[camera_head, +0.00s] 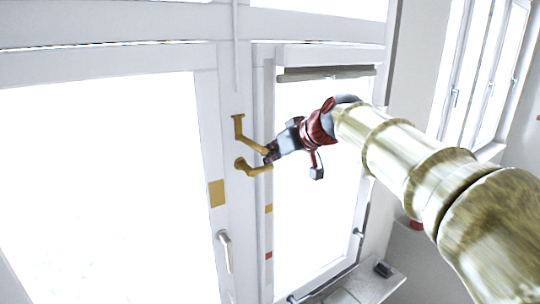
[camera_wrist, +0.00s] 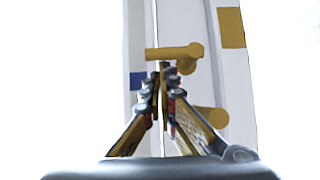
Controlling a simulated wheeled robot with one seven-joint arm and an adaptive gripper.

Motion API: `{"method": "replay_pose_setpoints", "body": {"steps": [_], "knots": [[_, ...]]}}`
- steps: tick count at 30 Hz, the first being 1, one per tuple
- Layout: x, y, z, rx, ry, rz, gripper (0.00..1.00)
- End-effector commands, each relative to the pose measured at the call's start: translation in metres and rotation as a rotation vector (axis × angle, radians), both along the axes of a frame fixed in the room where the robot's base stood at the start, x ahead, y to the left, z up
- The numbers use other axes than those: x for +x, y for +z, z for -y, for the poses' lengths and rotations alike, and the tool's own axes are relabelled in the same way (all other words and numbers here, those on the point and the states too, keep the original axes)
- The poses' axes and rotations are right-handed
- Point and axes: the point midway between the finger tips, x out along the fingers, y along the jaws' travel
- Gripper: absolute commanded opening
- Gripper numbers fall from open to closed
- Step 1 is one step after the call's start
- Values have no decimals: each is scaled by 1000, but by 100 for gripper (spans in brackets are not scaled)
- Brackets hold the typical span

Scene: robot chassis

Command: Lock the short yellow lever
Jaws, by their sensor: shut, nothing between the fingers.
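Two yellow levers stick out from the white window frame in the head view. The upper lever (camera_head: 250,143) runs out and down to the right. The lower lever (camera_head: 256,170) looks shorter and points right. I cannot tell for sure which one is the short lever. My gripper (camera_head: 269,156) is at the free ends of the levers, its tips shut and empty. In the wrist view the shut fingertips (camera_wrist: 164,70) are just beside one yellow bar (camera_wrist: 168,54). Another yellow part (camera_wrist: 211,118) is partly hidden behind the right finger. Contact is unclear.
A yellow plate (camera_head: 217,193) and a white window handle (camera_head: 225,250) are on the frame below the levers. A sill (camera_head: 365,286) with a small dark object (camera_head: 383,268) is at the lower right. Bright panes lie on both sides of the frame.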

Motion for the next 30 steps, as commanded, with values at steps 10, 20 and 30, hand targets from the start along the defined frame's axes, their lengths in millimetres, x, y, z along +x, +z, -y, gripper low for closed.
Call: {"method": "replay_pose_setpoints", "body": {"steps": [10, 20, 30], "knots": [[2, -5, 3, 50, 0, -35, 0], [3, -7, 5, 101, -2, -68, 0], [5, -13, 7, 166, -1, -114, 0]]}}
